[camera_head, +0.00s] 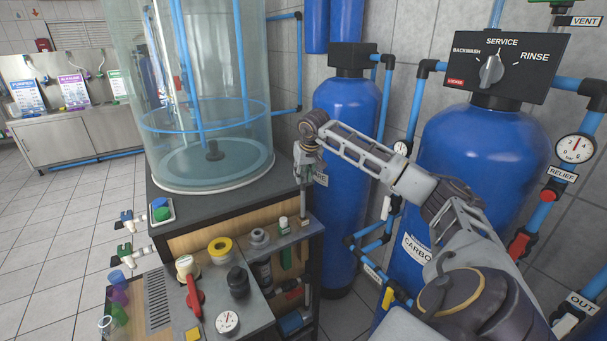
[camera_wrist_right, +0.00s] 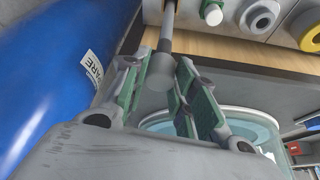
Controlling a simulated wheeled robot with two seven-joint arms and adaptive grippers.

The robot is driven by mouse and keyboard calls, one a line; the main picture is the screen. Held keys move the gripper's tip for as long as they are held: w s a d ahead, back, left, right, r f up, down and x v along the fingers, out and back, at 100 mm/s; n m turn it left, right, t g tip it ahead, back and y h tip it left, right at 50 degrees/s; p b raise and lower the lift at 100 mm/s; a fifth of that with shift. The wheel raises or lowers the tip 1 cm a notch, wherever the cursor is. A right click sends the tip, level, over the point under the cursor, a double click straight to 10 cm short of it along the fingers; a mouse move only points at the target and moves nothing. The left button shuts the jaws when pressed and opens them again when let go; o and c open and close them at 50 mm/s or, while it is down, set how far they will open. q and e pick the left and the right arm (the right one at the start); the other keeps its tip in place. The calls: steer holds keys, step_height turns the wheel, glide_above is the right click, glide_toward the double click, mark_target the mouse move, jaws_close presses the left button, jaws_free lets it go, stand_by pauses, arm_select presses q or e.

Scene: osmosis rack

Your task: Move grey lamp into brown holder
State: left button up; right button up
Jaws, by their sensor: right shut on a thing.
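My right gripper (camera_head: 304,178) hangs pointing down over the right end of the small grey shelf. It is shut on the grey lamp (camera_head: 303,205), whose thin stem runs straight down from the fingers. In the right wrist view the green-padded fingers (camera_wrist_right: 172,88) flank the lamp's wider grey end (camera_wrist_right: 159,72), with its stem reaching to the shelf. A small brown patch, seemingly the brown holder (camera_head: 304,222), shows at the stem's lower tip. I cannot tell whether the tip is inside it or just above it. My left gripper is not in view.
The shelf also holds a white-capped green tube (camera_head: 284,225) and a grey ring fitting (camera_head: 258,238). A clear tank (camera_head: 210,110) stands at the left, and a blue cylinder (camera_head: 347,120) stands close behind my right gripper. Yellow (camera_head: 221,250) and black fittings sit lower left.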

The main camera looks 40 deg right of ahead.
steer(key=shift+f, duration=0.1)
steer(key=b, duration=0.3)
glide_above(304, 210)
steer(key=shift+w+f, duration=0.15)
steer(key=shift+f, duration=3.3)
steer(key=shift+f+b, duration=1.9)
steer(key=shift+f, duration=1.55)
steer(key=shift+f+b, duration=0.65)
steer(key=shift+f, duration=0.75)
steer(key=o, duration=1.2)
steer(key=shift+o, duration=0.2)
steer(key=shift+r, duration=0.1)
steer(key=shift+r+p, duration=2.85)
steer(key=shift+r, duration=1.1)
